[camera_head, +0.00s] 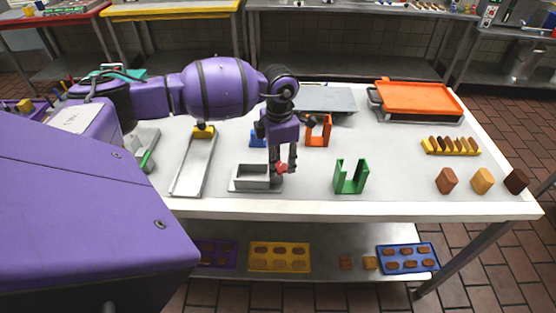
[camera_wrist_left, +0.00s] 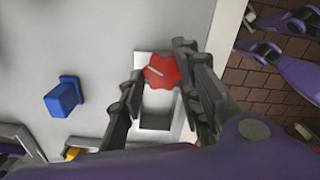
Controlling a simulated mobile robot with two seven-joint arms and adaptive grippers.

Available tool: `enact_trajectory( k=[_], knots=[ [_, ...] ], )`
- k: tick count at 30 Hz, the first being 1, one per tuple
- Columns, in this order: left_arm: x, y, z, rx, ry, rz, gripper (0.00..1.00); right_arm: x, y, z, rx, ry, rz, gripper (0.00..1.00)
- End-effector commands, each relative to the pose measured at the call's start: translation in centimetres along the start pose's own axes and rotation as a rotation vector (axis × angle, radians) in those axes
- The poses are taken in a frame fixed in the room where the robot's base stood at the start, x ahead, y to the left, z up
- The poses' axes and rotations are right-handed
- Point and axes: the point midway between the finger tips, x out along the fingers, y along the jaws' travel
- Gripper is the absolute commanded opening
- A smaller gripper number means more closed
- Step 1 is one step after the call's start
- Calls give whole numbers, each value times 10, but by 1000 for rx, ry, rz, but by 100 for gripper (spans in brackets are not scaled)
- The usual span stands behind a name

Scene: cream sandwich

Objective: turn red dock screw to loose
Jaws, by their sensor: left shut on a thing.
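The red dock screw (camera_wrist_left: 162,70) is a lobed red knob with a pale line across its top. It sits at the end of the grey dock (camera_head: 251,178), which is a box with an open hollow on a flat base. My left gripper (camera_head: 283,168) points down over the dock, its fingers shut on the red screw. In the left wrist view the gripper (camera_wrist_left: 158,88) has one finger on each side of the screw. My right gripper is in neither view.
A green U-shaped holder (camera_head: 350,178) stands right of the dock, and an orange one (camera_head: 318,131) behind it. A long grey tray (camera_head: 193,165) lies to the left. A blue block (camera_wrist_left: 63,97) is near the dock. Brown and tan blocks (camera_head: 482,181) stand at the right.

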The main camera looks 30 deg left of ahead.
Motion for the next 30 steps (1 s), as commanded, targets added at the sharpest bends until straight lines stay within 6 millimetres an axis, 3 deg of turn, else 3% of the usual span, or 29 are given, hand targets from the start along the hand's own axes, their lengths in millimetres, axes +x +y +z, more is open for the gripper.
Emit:
enact_trajectory(
  k=[1, 10, 28, 29, 30],
  knots=[
    [-8, 6, 3, -32, -14, 15, 5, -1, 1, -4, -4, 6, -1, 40],
    [-8, 7, 1, -161, -13, 17, 5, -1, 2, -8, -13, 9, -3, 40],
    [-8, 8, 0, -197, -10, 19, 5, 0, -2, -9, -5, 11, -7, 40],
    [-8, 8, 0, -197, -10, 19, 35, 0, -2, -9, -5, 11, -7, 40],
    [-8, 8, 0, -197, -10, 19, 41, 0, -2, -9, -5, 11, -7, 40]
  ],
)
